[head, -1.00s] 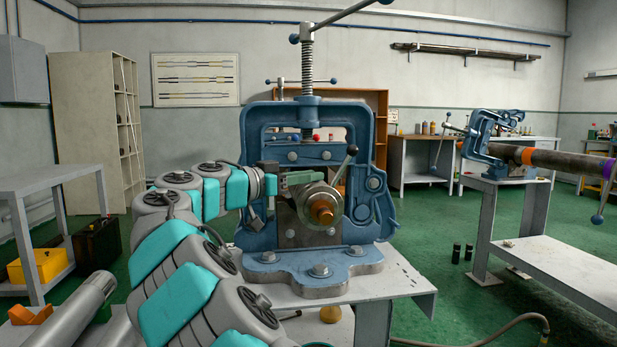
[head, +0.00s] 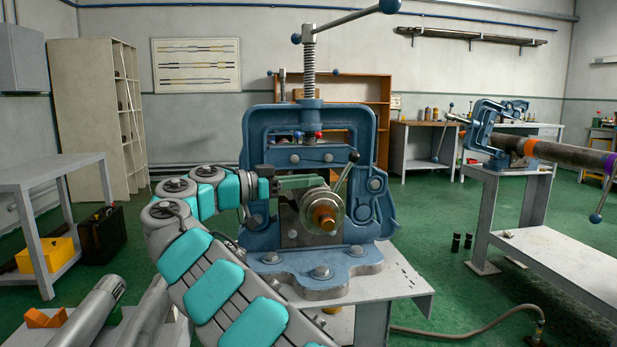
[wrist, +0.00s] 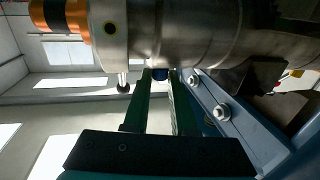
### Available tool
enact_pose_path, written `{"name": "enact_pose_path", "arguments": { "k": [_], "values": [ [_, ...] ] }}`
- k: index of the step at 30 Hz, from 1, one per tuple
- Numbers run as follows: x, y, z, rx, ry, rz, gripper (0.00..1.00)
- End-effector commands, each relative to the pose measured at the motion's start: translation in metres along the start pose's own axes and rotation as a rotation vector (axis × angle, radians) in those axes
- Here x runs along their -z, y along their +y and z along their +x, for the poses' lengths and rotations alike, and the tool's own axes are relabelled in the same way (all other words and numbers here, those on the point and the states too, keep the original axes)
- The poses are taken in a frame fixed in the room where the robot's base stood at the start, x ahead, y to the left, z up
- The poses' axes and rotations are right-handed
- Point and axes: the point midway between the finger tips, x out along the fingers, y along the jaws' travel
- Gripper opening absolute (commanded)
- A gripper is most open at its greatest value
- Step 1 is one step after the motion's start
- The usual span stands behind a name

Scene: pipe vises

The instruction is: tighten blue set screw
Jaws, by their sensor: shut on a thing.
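The blue set screw (wrist: 160,74) shows in the wrist view as a small blue piece under the grey metal collar (wrist: 180,35). The green fingers of my gripper (wrist: 161,82) reach up to it, one on each side, and are shut on it. In the head view my gripper (head: 312,181) comes in from the left, at the upper left of the round collar (head: 338,204) on the blue vise (head: 258,205). The screw itself is hidden in the head view. An orange-brown pipe end (head: 324,217) sticks out of the collar.
A lever with a black ball (head: 353,157) rises just right of my fingers. The vise's screw handle (head: 345,20) is overhead. Its bolted base (head: 320,275) stands on a grey table. A second vise (head: 485,130) holds a long pipe at right. A hose (head: 460,333) lies on the floor.

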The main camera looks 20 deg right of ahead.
Motion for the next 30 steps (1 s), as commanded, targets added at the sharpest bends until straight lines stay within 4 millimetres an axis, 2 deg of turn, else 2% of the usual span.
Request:
{"name": "enact_pose_path", "arguments": {
  "k": [13,14,21,30],
  "values": [
    [0.0042,-0.0001,0.0,0.0,0.006,0.005,0.0],
    [0.0042,-0.0002,-0.0001,0.0,0.006,0.005,0.27],
    [0.0026,-0.0002,0.0,-0.001,0.004,0.003,0.54],
    [0.0013,-0.0005,-0.0015,-0.001,0.002,0.001,0.54]
  ]
}}
